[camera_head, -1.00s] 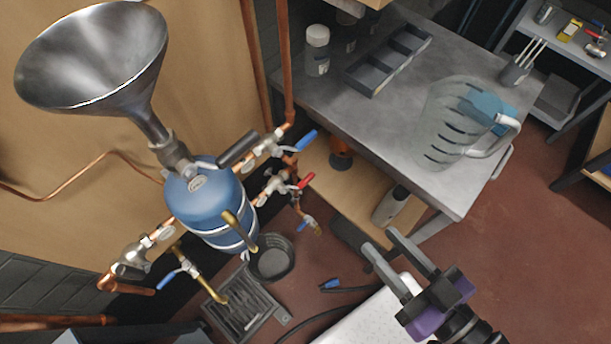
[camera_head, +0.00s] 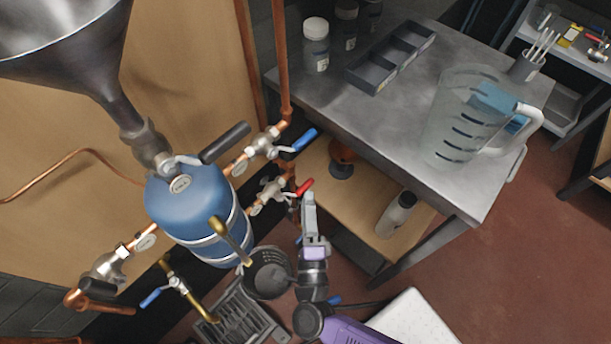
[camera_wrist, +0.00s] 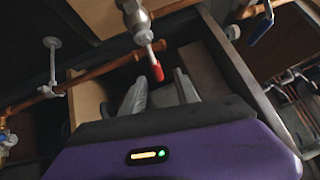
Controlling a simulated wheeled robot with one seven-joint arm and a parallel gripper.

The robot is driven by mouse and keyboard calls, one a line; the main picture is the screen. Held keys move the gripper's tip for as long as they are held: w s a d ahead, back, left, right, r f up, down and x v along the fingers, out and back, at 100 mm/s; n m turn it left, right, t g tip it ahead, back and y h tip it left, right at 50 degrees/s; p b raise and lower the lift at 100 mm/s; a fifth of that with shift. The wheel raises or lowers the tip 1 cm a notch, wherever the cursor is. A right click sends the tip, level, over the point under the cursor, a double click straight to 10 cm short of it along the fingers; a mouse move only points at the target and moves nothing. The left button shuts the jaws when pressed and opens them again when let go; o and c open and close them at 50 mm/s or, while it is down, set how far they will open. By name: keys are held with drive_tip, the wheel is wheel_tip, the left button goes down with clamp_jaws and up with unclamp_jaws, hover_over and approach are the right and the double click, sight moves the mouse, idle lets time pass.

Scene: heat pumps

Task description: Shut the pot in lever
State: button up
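A blue pot (camera_head: 190,205) hangs under the steel funnel, with levered valves on the copper pipes around it. A red lever (camera_head: 305,187) sits on the pipe right of the pot; its red end (camera_wrist: 157,72) shows in the wrist view. Other levers are a blue one (camera_head: 304,139) above it, a black one (camera_head: 225,142) under the funnel, and a black one (camera_head: 97,287) at lower left. The tags are too small to read, so I cannot tell which is the pot in lever. My gripper (camera_head: 309,207) is just below the red lever. Its fingers (camera_wrist: 160,92) are apart and empty, pointing towards the red end.
A lower blue-handled valve (camera_head: 155,297) and a brass spout hang near the pot. A dark bucket (camera_head: 268,272) and a drain grate (camera_head: 240,318) lie below. The metal table (camera_head: 400,125) at right carries a jug (camera_head: 465,120) and a divided tray (camera_head: 385,62).

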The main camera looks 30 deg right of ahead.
drive_tip(key=f+x, duration=0.1)
drive_tip(key=x, duration=0.7)
drive_tip(key=shift+r, duration=0.35)
drive_tip(key=shift+w, duration=0.1)
clamp_jaws()
idle(1.0)
